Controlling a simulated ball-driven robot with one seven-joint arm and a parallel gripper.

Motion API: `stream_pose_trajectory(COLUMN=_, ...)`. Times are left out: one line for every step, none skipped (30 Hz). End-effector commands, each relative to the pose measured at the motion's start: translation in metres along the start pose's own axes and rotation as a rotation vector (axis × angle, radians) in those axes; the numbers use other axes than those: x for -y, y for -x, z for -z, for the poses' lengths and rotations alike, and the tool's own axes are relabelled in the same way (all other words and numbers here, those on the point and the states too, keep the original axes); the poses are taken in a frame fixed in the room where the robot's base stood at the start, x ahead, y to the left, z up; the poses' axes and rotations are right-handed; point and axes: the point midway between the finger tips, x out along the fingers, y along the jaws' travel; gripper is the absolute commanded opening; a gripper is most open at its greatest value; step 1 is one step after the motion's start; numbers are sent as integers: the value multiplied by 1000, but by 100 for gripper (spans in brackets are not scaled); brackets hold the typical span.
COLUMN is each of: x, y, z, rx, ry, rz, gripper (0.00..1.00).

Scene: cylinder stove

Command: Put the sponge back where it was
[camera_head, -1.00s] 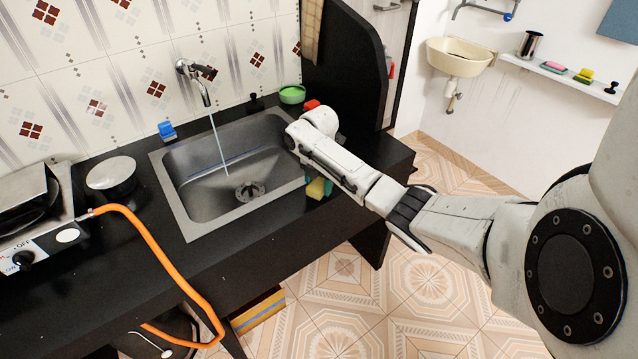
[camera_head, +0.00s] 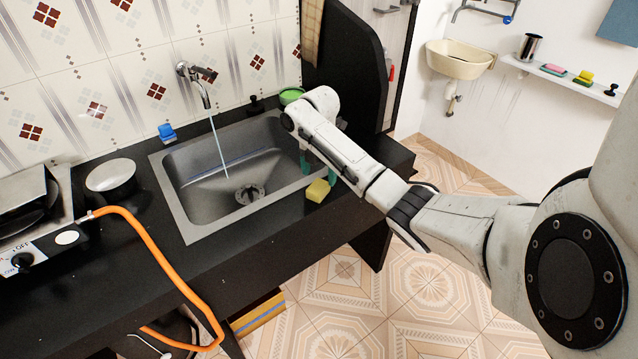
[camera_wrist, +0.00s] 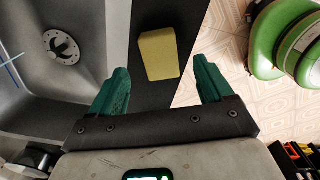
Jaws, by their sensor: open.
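A yellow sponge (camera_head: 318,190) lies on the black counter, just right of the sink's front right corner. In the wrist view the sponge (camera_wrist: 159,53) lies on the dark counter strip beyond my fingertips, between the sink and the floor edge. My gripper (camera_wrist: 162,80) is open and empty, its two green fingers apart. In the head view my gripper (camera_head: 318,170) hangs at the sink's right side, behind the sponge, partly hidden by my arm.
The metal sink (camera_head: 190,212) has water running from the tap (camera_head: 200,85). An orange hose (camera_head: 160,262) crosses the counter at left. The counter's front edge is close to the sponge.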

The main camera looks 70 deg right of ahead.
Motion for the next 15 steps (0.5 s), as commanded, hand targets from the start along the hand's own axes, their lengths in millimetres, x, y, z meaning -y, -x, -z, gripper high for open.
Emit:
stream_pose_trajectory(x=-1, y=10, z=0, rx=1, ry=2, rz=-4, gripper=80)
stream_pose_trajectory(x=-1, y=16, z=0, rx=1, ry=2, rz=-3, gripper=80)
stream_pose_trajectory(x=-1, y=24, z=0, rx=1, ry=1, rz=-3, gripper=80)
stream_pose_trajectory(x=-1, y=29, z=0, rx=1, ry=2, rz=-3, gripper=80)
stream_pose_trajectory(x=-1, y=34, z=0, rx=1, ry=2, rz=-2, gripper=80)
stream_pose_trajectory(x=-1, y=41, z=0, rx=1, ry=1, rz=-3, gripper=80)
stream_pose_trajectory(x=-1, y=45, z=0, rx=1, ry=1, rz=-3, gripper=80)
stream_pose_trajectory(x=-1, y=49, z=0, rx=0, ry=1, rz=-2, gripper=80)
stream_pose_trajectory(x=-1, y=53, z=0, rx=0, ry=1, rz=-1, gripper=80)
stream_pose_trajectory(x=0, y=55, z=0, rx=0, ry=1, rz=-1, gripper=80)
stream_pose_trajectory(x=0, y=58, z=0, rx=-1, ry=1, rz=0, gripper=80)
stream_pose_trajectory(x=0, y=60, z=0, rx=-1, ry=1, rz=0, gripper=80)
stream_pose_trajectory(x=0, y=62, z=0, rx=-1, ry=1, rz=-1, gripper=80)
stream_pose_trajectory(x=0, y=63, z=0, rx=-1, ry=1, rz=-1, gripper=80)
stream_pose_trajectory(x=0, y=64, z=0, rx=-1, ry=1, rz=0, gripper=80)
